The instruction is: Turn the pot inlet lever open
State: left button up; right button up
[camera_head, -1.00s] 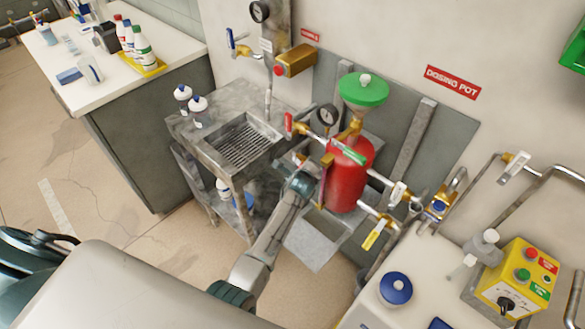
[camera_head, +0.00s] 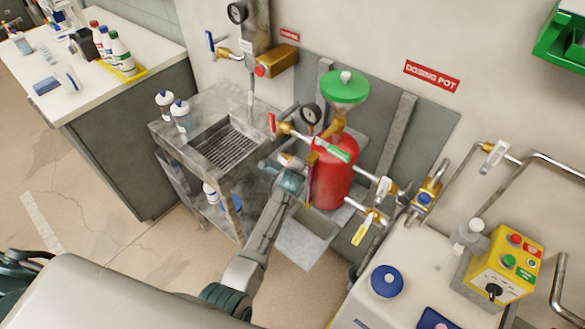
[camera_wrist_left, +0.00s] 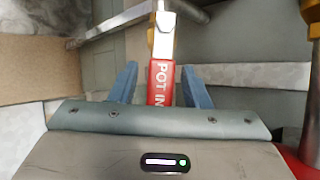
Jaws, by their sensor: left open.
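The red pot inlet lever (camera_wrist_left: 159,85), with lettering starting "POT IN", lies between the two blue fingers of my left gripper (camera_wrist_left: 158,70) in the left wrist view. A gap shows on each side, so the fingers are open around it. Its pale metal end points away from the palm. In the head view my left gripper (camera_head: 277,168) is just left of the red dosing pot (camera_head: 333,178), where the lever is hard to make out. The pot has a green funnel (camera_head: 345,90) on top. My right gripper is not in view.
Another red handle (camera_head: 271,122) and a gauge (camera_head: 311,115) are close above the gripper. A green handle (camera_head: 334,149) crosses the pot's front. A yellow handle (camera_head: 362,230) is lower right. A metal sink stand (camera_head: 160,130) is left; a yellow control box (camera_head: 505,265) is right.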

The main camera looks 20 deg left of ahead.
pick_arm(q)
jog(key=v, duration=1.1)
jog(key=shift+b, duration=0.4)
